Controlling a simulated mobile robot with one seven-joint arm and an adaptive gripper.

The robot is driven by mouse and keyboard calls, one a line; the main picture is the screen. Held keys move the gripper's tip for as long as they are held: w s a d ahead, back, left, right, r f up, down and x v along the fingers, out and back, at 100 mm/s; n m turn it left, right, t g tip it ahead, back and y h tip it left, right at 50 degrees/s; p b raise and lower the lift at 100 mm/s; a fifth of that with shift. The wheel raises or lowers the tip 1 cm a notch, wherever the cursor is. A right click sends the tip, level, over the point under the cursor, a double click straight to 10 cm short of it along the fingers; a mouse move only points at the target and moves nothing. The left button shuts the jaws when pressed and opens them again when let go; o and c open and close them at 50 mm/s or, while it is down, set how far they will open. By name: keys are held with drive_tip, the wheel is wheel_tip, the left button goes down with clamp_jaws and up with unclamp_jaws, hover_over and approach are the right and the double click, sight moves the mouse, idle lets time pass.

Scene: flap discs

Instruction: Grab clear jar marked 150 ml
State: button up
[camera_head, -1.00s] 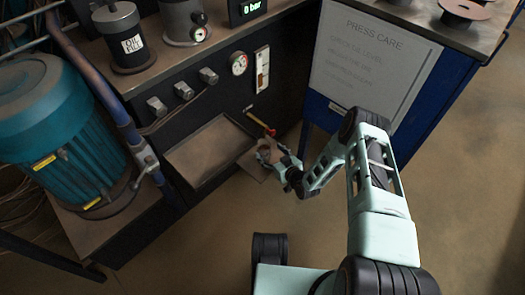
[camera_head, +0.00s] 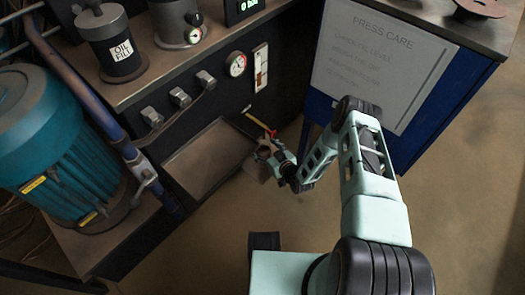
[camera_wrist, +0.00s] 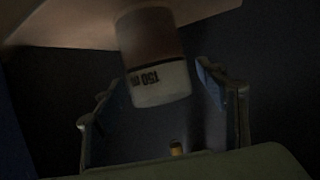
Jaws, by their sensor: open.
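The jar (camera_wrist: 153,45) marked 150 ml shows in the wrist view at the top centre. Its upper part looks brownish, and a pale band with dark upside-down lettering is at its lower end. My gripper (camera_wrist: 165,100) is open, with one finger left of the jar and the other right of it. The pale end reaches between the fingers, with dark gaps on both sides. In the head view my gripper (camera_head: 272,153) is at the right end of the tray. I cannot make out the jar there.
A brown surface (camera_wrist: 60,25) lies at the jar's far end in the wrist view. A blue cabinet (camera_head: 405,120) stands right.

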drive_tip(key=c, duration=1.5)
drive_tip(key=shift+r, duration=0.3)
